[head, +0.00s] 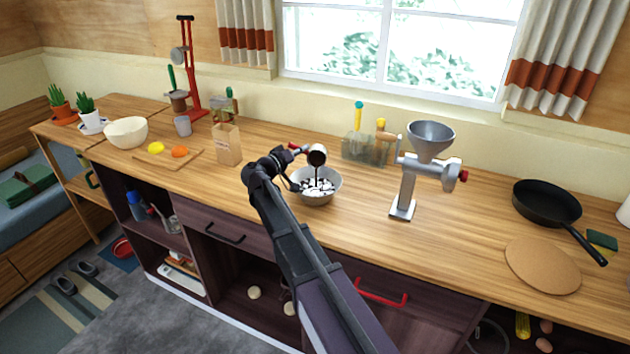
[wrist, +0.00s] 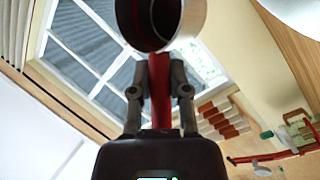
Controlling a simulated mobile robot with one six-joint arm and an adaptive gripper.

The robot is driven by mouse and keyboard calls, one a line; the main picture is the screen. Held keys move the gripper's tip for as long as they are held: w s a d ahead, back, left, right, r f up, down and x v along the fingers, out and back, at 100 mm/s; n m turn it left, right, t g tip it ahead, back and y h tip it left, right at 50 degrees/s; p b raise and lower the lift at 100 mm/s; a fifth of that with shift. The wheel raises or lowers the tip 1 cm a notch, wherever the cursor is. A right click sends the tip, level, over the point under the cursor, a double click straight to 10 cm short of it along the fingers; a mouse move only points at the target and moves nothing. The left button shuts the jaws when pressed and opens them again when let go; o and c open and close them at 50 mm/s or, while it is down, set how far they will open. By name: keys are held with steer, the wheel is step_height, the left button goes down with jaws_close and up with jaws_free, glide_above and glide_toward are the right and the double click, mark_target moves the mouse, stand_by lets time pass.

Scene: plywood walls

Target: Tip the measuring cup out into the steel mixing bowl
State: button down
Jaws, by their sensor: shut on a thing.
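The measuring cup (head: 317,154) is steel with a red handle (wrist: 160,95). My gripper (head: 292,156) is shut on the handle, and the wrist view shows the handle between the two fingers (wrist: 160,88). The cup (wrist: 187,22) is held above the steel mixing bowl (head: 322,198) and is tilted, with its dark mouth turned toward the head camera. The bowl stands on the counter and holds white stuff with dark pieces on it. Dark bits show between the cup's mouth and the bowl. How much is left inside the cup cannot be told.
A grain mill (head: 409,180) stands on the counter right of the bowl. A glass box (head: 366,149) stands behind the bowl. A paper bag (head: 228,145) is to the left. A black pan (head: 546,203) and a round board (head: 542,266) lie far right. Counter in front of the mill is clear.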

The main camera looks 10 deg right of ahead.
steer(key=shift+s+a+r+m+t+h+p, duration=0.15)
steer(key=shift+s+r+m+h+p, duration=0.1)
steer(key=shift+r, duration=0.45)
steer(key=shift+s+r+m+t+h+p, duration=0.15)
steer(key=shift+r+m+h, duration=0.1)
steer(key=shift+r, duration=0.4)
steer(key=shift+s+a+r+m+t+h+b, duration=0.2)
steer(key=shift+s+r+m+h+b, duration=0.25)
steer(key=shift+r+m+h, duration=0.25)
steer(key=shift+s+a+r+m+t+h+b, duration=0.1)
steer(key=shift+s+r+m+t+h+b, duration=0.2)
steer(key=shift+r+m+h, duration=0.4)
stand_by(1.2)
steer(key=shift+s, duration=0.2)
steer(key=shift+w+d+f+n+g+y+p, duration=0.15)
steer(key=shift+w+f+n+g+y+p, duration=0.1)
steer(key=shift+w+f+n+y+p, duration=0.25)
steer(key=shift+w+d+f+n+g+y+p, duration=0.15)
steer(key=shift+w+f+n+g+y, duration=0.15)
steer(key=shift+f+n+y, duration=0.4)
steer(key=shift+w+f, duration=0.15)
steer(key=shift+w, duration=0.05)
